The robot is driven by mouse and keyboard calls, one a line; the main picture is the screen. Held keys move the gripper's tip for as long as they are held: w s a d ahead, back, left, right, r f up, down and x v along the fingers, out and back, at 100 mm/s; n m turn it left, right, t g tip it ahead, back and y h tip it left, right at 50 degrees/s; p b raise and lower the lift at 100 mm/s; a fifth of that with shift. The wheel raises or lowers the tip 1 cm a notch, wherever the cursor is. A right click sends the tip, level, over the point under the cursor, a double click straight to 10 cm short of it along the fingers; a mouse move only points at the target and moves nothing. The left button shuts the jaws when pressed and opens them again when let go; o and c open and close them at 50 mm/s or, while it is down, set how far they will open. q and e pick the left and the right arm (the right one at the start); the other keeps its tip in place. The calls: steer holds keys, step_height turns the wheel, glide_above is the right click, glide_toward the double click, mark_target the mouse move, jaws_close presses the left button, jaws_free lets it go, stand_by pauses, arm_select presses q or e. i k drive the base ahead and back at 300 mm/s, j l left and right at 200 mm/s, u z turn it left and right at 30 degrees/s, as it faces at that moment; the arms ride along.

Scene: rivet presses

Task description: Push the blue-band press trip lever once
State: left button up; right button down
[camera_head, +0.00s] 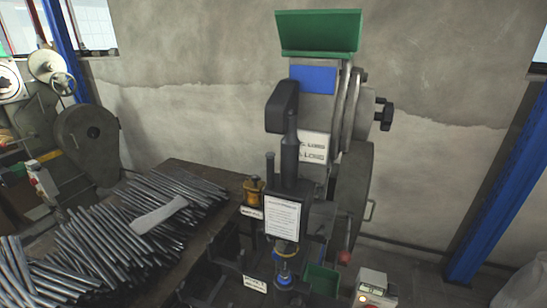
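One rivet press (290,180) stands in the middle of the view. It has a blue band (313,79) near its top, below a green hopper (318,33). A red ball knob (344,257) sits low on the right side of the press, above a control box. It looks like the end of the trip lever, but the lever's rod is small and hard to make out. Neither of my grippers is in view, and nothing touches the knob.
A bench (215,222) left of the press carries many grey metal rods (100,235). A small control box (373,288) and a green bin (322,278) are near the knob. Another machine (90,140) stands at far left. A blue post (505,180) stands at right.

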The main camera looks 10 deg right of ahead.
mark_target(344, 256)
steer(key=l+u, duration=0.2)
steer(key=u, duration=0.2)
steer(key=l+u, duration=0.15)
steer(key=u, duration=0.25)
steer(key=k+l+u, duration=0.1)
steer(key=l, duration=0.3)
steer(key=k+l+u, duration=0.1)
steer(key=k+l, duration=0.15)
steer(key=l, duration=0.2)
steer(key=k+l+u, duration=0.1)
steer(key=l, duration=0.3)
steer(key=k+l+u, duration=0.1)
steer(key=k+l, duration=0.2)
steer(key=k+l+u, duration=0.1)
steer(key=k+l, duration=0.15)
steer(key=l, duration=0.15)
